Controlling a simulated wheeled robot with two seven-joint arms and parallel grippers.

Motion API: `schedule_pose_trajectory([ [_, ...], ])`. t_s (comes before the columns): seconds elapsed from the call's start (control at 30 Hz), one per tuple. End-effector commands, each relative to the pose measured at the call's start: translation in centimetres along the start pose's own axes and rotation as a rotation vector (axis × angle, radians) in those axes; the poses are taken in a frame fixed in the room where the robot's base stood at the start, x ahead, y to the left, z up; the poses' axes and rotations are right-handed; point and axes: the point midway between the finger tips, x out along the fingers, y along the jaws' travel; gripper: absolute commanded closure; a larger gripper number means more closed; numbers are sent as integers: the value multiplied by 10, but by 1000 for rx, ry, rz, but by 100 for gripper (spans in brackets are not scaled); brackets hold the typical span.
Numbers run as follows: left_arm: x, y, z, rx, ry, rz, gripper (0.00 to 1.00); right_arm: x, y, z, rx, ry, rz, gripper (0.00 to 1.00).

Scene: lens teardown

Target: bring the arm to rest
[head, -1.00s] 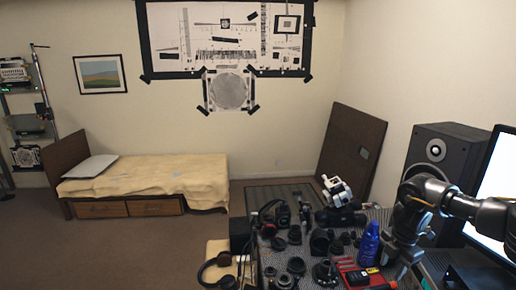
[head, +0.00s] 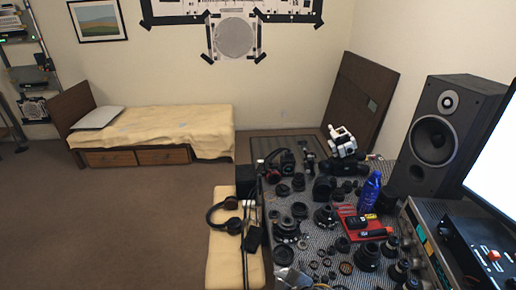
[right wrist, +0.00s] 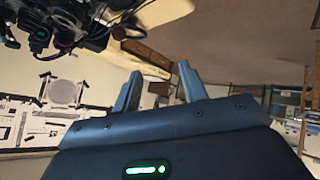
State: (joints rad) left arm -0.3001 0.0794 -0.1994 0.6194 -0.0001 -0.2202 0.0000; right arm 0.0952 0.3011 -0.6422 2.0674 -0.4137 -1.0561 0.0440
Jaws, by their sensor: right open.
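My right gripper (right wrist: 160,84) shows in the right wrist view. Its two fingers stand apart with nothing between them. That view is upside down, with the cluttered table's dark parts at its upper left, apart from the fingers. My right arm cannot be made out for sure in the head view; a small silvery shape at the bottom edge is unclear. My left gripper is not in view.
The table (head: 325,257) is crowded with several dark lens parts, a blue bottle (head: 370,190) and a red tray (head: 355,224). A speaker (head: 440,135) and a monitor (head: 497,160) stand at right. Headphones (head: 226,214) lie on a bench at left. The floor (head: 130,225) is clear.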

Motion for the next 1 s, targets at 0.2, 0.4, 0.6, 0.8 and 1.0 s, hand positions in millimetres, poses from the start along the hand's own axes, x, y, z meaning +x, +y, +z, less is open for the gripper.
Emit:
schedule_pose_trajectory([
  [0.2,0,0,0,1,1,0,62,-70,-18,87,455,-246,85,57],
  [0.4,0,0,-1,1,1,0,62,-123,-42,145,693,-425,116,57],
  [0.6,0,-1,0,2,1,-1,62,-170,-65,184,861,-563,137,57],
  [0.8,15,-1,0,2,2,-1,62,-154,-85,222,919,-626,137,57],
  [1.0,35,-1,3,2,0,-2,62,-101,-108,266,918,-645,123,57],
])
